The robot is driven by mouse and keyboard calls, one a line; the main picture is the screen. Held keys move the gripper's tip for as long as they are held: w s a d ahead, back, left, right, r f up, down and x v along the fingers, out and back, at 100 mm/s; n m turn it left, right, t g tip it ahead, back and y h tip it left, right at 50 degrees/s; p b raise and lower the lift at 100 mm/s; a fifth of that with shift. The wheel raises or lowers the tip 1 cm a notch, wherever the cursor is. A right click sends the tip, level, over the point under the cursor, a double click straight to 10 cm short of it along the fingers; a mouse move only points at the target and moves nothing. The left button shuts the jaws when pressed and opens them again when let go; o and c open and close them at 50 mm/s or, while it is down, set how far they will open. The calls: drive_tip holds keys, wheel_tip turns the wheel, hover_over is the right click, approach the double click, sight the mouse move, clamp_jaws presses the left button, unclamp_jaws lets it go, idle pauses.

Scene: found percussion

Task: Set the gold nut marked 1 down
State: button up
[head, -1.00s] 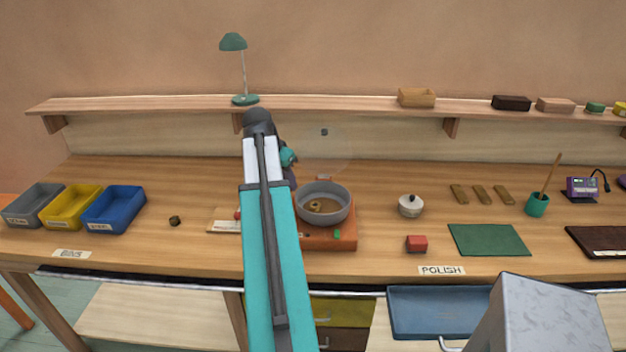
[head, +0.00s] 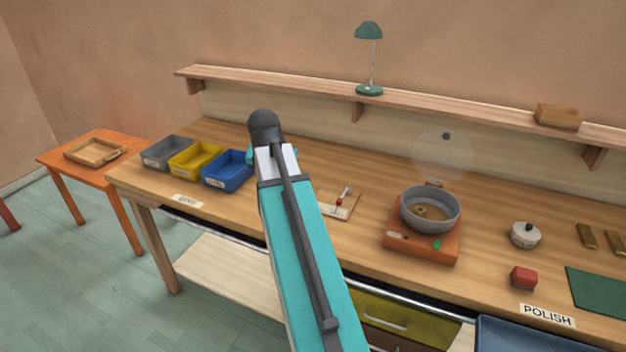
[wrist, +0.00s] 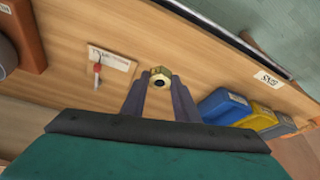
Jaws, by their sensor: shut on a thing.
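My gripper (wrist: 160,82) shows in the wrist view, its dark fingers shut on a gold nut (wrist: 161,72) at the tips. I cannot read a mark on the nut. The nut appears above the wooden bench, with its dark hole facing the camera. In the head view my arm hides the gripper's fingers and the held nut. The grey pot (head: 456,205) on the orange burner (head: 400,246) has a gold-brown piece (head: 430,212) in it.
Grey (head: 168,152), yellow (head: 196,160) and blue (head: 226,170) bins stand at the bench's left end. A card with a red-tipped item (head: 340,205) lies left of the burner. An orange side table (head: 75,145) bears a wooden tray (head: 93,151). Bench between bins and card looks clear.

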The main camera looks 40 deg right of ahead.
drive_tip(key=w+a+n+y, duration=0.1)
drive_tip(key=w+a+n, duration=0.1)
drive_tip(key=a, duration=0.9)
drive_tip(key=w+a+n+t+y+b, duration=0.1)
drive_tip(key=a+n, duration=0.4)
drive_tip(key=a, duration=0.6)
drive_tip(key=w+a+n+y, duration=0.1)
drive_tip(key=w+a+n, duration=0.2)
drive_tip(key=a, duration=0.8)
drive_tip(key=shift+a+f+t+b, duration=0.2)
drive_tip(key=shift+a+t+b, duration=0.1)
drive_tip(key=shift+t, duration=0.1)
drive_tip(key=shift+s, duration=0.15)
